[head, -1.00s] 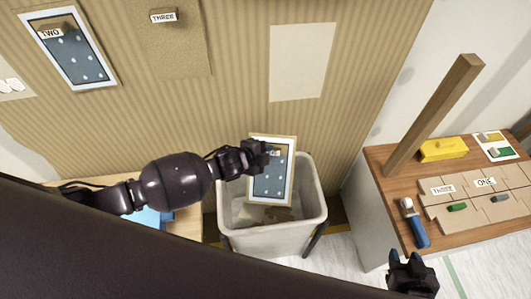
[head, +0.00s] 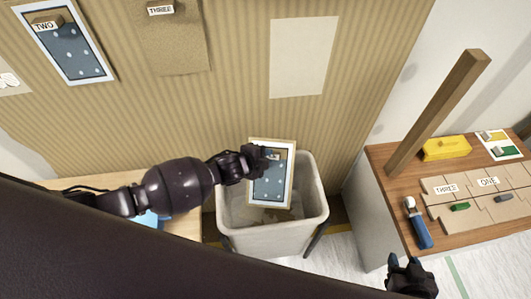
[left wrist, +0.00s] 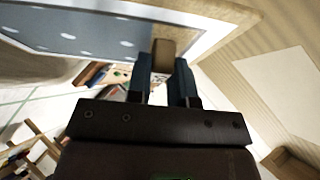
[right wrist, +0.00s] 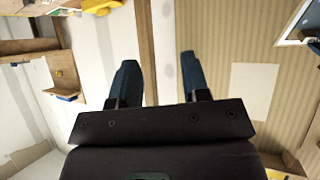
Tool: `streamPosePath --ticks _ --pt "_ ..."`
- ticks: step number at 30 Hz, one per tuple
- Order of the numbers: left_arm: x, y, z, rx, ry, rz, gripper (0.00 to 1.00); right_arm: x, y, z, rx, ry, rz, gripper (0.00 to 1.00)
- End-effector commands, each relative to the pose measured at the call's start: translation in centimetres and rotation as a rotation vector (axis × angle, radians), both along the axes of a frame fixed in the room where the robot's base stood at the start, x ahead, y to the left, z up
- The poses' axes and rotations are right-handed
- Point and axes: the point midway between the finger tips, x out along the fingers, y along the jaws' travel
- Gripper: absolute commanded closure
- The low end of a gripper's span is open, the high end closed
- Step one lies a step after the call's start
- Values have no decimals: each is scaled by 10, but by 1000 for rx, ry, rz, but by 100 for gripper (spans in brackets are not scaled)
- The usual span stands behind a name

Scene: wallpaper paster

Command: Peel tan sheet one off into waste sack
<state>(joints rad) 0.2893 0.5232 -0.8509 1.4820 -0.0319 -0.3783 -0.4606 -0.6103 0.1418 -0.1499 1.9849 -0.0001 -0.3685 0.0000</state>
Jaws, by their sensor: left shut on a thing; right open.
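A tan-edged sheet with a dark blue, white-dotted panel (head: 270,188) hangs tilted in front of the wall, over the mouth of the pale waste sack (head: 268,240). My left gripper (head: 259,158) is shut on the small brown tab (left wrist: 164,52) at the sheet's upper part. The sheet's number is not readable here. In the left wrist view the sheet (left wrist: 80,38) lies beyond the fingers. Some brown pieces show inside the sack, partly hidden by the sheet. My right gripper (head: 408,265) is open and empty near the bottom edge, apart from everything.
On the striped wall are a dotted panel marked TWO (head: 88,65), a tan sheet marked THREE (head: 182,55) and a bare pale rectangle (head: 302,58). The right-hand bench (head: 400,165) carries a post, a yellow box (head: 445,148), a blue-handled tool (head: 418,228) and brown pieces.

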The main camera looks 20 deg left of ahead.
Motion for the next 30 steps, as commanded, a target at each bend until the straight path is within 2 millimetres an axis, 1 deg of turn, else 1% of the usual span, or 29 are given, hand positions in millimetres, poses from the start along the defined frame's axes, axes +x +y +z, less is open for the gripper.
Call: streamPosePath --ticks 1,6,15,18,22,30 --pt "-1 0 -9 -1 3 0 100 -2 0 -7 1 6 0 57" --pt "-1 0 -25 -1 3 -1 100 -4 1 -20 1 15 0 57" --pt "-1 0 -54 -1 4 0 100 -2 2 -37 1 21 4 57" --pt "-1 0 -60 -2 3 0 100 1 3 -37 1 18 7 57" --pt "0 0 -64 -1 0 0 100 5 4 -36 2 12 10 57" --pt "0 0 -64 -1 -1 0 100 3 3 -36 -1 15 10 57"
